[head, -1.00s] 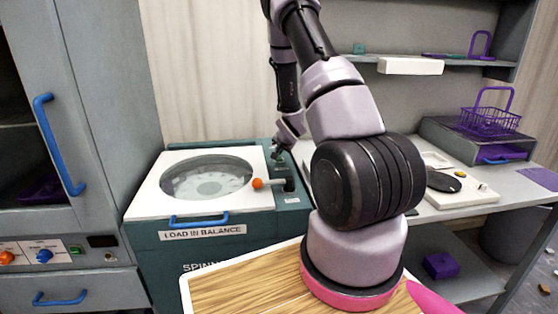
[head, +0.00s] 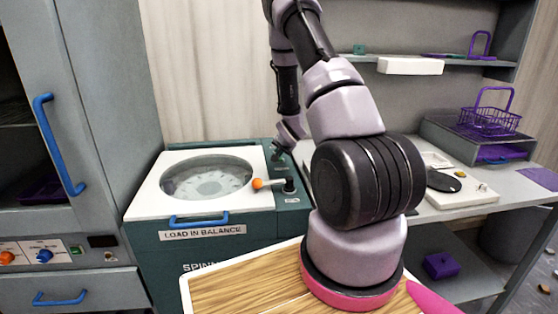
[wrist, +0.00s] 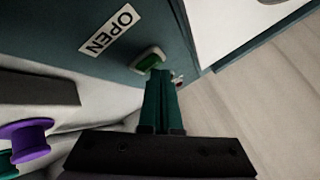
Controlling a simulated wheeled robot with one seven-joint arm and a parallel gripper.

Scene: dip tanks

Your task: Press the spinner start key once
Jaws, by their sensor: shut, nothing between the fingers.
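The spinner (head: 144,252) is a dark green cabinet with a white lid (head: 150,200) and a round window. My gripper (head: 277,156) is at the back of its right-hand panel. In the wrist view my gripper (wrist: 160,73) has its two green fingers together with nothing between them. A green key (wrist: 149,60) with a pale rim is just beyond the fingertips, beside a label reading OPEN. Whether the tips touch it I cannot tell. A small red and white part (wrist: 179,81) shows partly behind the fingers. The key's own marking is not readable.
A blue handle (head: 198,219) is on the spinner's front edge. A grey cabinet (head: 100,130) stands at left. A bench with a purple basket (head: 488,121) is at right.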

